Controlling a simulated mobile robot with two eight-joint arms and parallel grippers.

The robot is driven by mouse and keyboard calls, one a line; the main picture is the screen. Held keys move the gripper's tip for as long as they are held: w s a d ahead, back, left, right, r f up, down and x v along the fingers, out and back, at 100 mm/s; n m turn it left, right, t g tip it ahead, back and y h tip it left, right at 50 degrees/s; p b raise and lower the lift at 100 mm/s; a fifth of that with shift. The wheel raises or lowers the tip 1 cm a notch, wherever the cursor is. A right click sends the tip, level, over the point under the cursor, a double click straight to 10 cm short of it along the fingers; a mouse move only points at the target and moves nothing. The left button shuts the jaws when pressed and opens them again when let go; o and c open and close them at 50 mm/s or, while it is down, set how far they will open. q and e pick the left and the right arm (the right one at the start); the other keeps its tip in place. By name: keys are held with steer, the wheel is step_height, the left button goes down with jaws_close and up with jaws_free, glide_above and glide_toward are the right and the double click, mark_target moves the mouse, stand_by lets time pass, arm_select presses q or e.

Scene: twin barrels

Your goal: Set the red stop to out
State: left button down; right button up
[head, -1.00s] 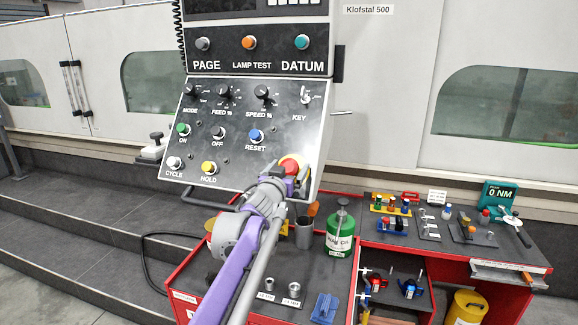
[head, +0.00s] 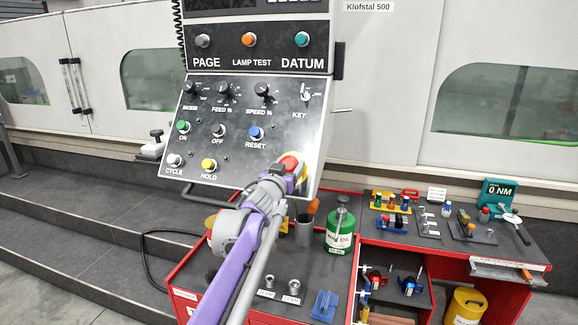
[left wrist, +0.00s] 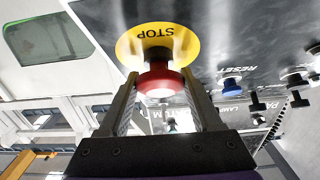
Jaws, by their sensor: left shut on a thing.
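The red stop (head: 289,163) is a mushroom button at the lower right corner of the control panel (head: 228,165). In the left wrist view the red stop (left wrist: 160,82) stands on a yellow disc (left wrist: 158,46) marked STOP, which appears upside down. My left gripper (left wrist: 162,98) has one finger on each side of the red head and is shut on it. In the head view my left gripper (head: 284,176) reaches the button from below and covers part of it. My right gripper is in neither view.
A grey bar (head: 208,199) runs under the panel. Below are a red cart (head: 187,277) and a green oil can (head: 340,232).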

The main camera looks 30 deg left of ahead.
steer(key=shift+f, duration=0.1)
arm_select(q)
steer(key=shift+s+d+r+b, duration=0.1)
steer(key=shift+s+r+b, duration=0.15)
steer(key=shift+s+b, duration=0.25)
steer(key=shift+s+r, duration=0.15)
steer(key=shift+r, duration=0.15)
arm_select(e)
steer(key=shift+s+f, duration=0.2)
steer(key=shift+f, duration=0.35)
arm_select(q)
steer(key=shift+c, duration=0.3)
jaws_free()
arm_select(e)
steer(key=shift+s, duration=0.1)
arm_select(q)
steer(key=shift+s+d, duration=0.2)
steer(key=shift+s, duration=0.4)
steer(key=b+v, duration=0.2)
steer(key=v, duration=0.7)
steer(key=shift+s, duration=0.4)
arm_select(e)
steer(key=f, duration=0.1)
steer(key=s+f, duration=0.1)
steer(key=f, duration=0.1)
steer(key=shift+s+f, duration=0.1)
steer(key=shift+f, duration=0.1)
